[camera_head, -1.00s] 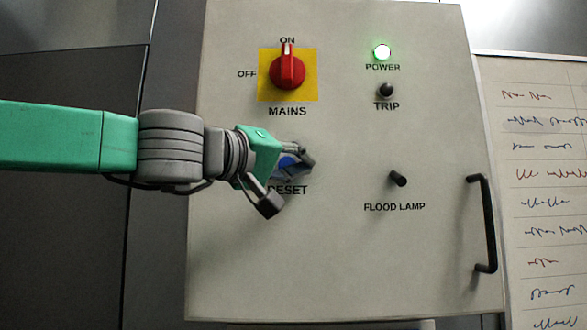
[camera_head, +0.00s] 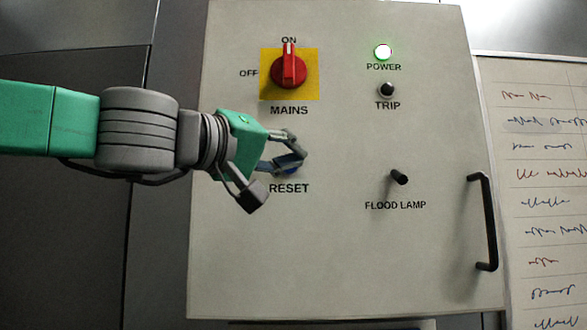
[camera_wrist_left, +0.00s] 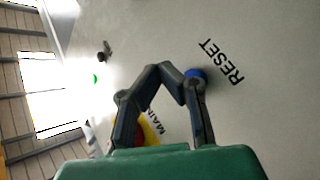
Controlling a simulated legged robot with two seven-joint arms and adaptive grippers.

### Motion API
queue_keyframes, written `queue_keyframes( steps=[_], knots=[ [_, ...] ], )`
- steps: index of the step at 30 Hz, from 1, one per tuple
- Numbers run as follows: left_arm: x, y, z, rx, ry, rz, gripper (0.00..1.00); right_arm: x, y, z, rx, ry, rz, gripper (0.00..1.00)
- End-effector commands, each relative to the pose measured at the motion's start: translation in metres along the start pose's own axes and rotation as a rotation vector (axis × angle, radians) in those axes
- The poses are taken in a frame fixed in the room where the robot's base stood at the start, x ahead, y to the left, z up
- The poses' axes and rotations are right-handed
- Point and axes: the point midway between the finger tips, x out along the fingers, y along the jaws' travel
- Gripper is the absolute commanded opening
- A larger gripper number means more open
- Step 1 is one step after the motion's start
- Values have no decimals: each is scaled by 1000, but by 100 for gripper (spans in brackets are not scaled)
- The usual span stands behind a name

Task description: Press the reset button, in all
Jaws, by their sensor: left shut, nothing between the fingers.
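The blue reset button (camera_head: 291,171) is on the grey panel above the word RESET, partly hidden by my left gripper (camera_head: 299,156). The gripper is shut and empty, its fingertips close to the button in the head view. In the left wrist view, the shut fingertips (camera_wrist_left: 166,71) are beside the blue button (camera_wrist_left: 196,73), and one finger covers part of it. I cannot tell whether they touch it. My right gripper is out of view.
Above the button is the red MAINS switch (camera_head: 289,70) on a yellow plate, its handle towards ON. The POWER lamp (camera_head: 383,52) glows green and the TRIP lamp (camera_head: 387,90) is dark. A FLOOD LAMP toggle (camera_head: 399,177) and black handle (camera_head: 484,222) are to the right.

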Motion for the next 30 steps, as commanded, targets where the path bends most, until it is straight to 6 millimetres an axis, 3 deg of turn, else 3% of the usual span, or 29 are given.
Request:
queue_keyframes(
  steps=[7,30],
  knots=[
    [-15,10,10,0,1,-1,0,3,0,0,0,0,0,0],
    [-16,11,12,-1,1,-1,0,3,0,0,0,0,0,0]
  ],
)
